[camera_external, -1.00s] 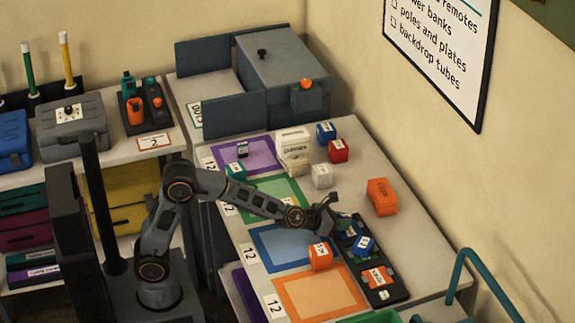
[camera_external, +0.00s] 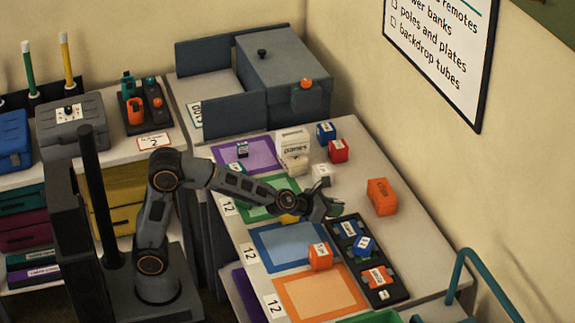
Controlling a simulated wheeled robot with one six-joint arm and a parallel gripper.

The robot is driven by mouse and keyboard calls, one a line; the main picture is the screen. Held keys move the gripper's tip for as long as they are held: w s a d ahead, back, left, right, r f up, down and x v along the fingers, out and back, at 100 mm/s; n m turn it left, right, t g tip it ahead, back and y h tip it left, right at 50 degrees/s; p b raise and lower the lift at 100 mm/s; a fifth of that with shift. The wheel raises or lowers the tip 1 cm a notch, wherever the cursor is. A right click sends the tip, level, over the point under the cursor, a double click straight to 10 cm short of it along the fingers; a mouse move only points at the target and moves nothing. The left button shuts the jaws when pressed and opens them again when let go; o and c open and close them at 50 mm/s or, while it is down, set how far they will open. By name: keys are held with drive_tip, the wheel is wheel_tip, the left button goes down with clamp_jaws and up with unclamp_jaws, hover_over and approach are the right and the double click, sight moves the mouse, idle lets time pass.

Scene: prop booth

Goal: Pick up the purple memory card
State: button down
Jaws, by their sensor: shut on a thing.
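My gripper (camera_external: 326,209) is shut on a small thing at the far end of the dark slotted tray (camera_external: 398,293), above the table. The jaws hide most of this thing, so I cannot make out its colour. I cannot pick out a purple memory card anywhere in view. A dark piece with a pale label (camera_external: 242,149) lies on the purple mat (camera_external: 265,160); its kind is too small to tell.
The tray holds a blue block (camera_external: 365,244) and an orange piece (camera_external: 377,276). An orange block (camera_external: 320,257) stands by the blue mat (camera_external: 285,246). A larger orange block (camera_external: 382,196) is at the right. White, blue and red blocks stand behind my gripper.

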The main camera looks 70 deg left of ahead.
drive_tip(key=w+a+r+p+v, duration=0.1)
drive_tip(key=r+p+v, duration=0.15)
drive_tip(key=v, duration=1.05)
drive_tip(key=n+t+y+b, duration=0.2)
drive_tip(key=n+y+b, duration=0.3)
drive_tip(key=y+b, duration=0.25)
hover_over(334, 226)
drive_tip(key=shift+h, duration=0.35)
drive_tip(key=f, duration=0.9)
drive_tip(key=shift+s+f+b, duration=0.1)
drive_tip(key=shift+s+b, duration=0.15)
drive_tip(key=shift+b, duration=0.15)
drive_tip(key=shift+w+f+m, duration=0.3)
drive_tip(key=shift+f, duration=0.2)
drive_tip(key=shift+f+t+b, duration=0.3)
drive_tip(key=shift+f, duration=1.05)
